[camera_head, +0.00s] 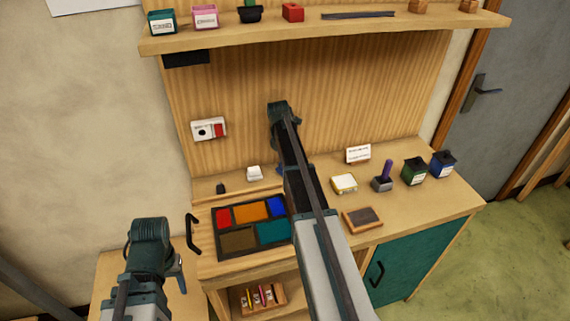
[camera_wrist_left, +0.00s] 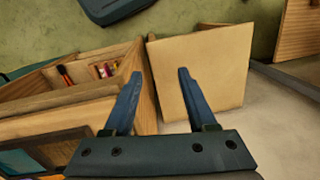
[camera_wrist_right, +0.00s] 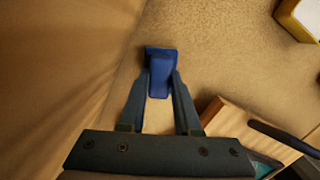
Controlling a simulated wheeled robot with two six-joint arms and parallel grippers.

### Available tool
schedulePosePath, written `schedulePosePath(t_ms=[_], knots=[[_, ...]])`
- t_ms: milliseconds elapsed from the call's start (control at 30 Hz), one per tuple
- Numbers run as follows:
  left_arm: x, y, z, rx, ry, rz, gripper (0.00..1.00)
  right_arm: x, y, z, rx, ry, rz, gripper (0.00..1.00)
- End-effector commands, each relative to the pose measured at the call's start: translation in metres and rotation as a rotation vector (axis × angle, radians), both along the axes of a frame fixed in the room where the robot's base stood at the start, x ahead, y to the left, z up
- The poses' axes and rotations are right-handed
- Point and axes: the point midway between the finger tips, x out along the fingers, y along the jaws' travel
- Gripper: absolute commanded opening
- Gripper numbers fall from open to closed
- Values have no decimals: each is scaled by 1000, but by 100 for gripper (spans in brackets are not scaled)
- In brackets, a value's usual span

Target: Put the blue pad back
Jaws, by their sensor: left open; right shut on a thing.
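The blue pad (camera_wrist_right: 160,82) is a small blue block, between the fingertips of my right gripper (camera_wrist_right: 160,88). The bench's tan surface shows behind it; I cannot tell whether the two touch. In the head view my right arm crosses the middle and hides most of the right fingers; a bit of blue (camera_head: 280,170) shows beside it near the bench's back. My left gripper (camera_wrist_left: 159,78) is open and empty, at the bench's left side. In the head view it (camera_head: 180,268) is low on the left.
A coloured panel (camera_head: 252,224) lies at the bench's front left. A white block (camera_head: 254,173), yellow-edged pad (camera_head: 344,183), purple-handled tool (camera_head: 384,173), green box (camera_head: 414,171), blue box (camera_head: 443,164) and framed slate (camera_head: 362,219) stand around. A shelf (camera_head: 330,33) overhangs the back.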

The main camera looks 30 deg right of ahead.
Motion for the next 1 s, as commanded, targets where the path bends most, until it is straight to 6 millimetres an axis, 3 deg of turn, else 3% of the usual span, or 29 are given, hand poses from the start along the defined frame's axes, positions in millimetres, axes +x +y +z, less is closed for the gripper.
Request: schedulePosePath(t_ms=[200,233,400,767,1000], knots=[[0,0,-4,0,0,0,57,0,0,-4,0,0,0,0],[0,0,-4,0,0,0,57,0,0,-4,0,0,0,33],[0,0,-2,0,0,0,57,0,0,-2,0,0,0,61],[0,0,0,0,0,0,57,0,0,0,0,0,0,61],[0,0,16,0,0,0,57,-1,2,16,0,0,0,61]])
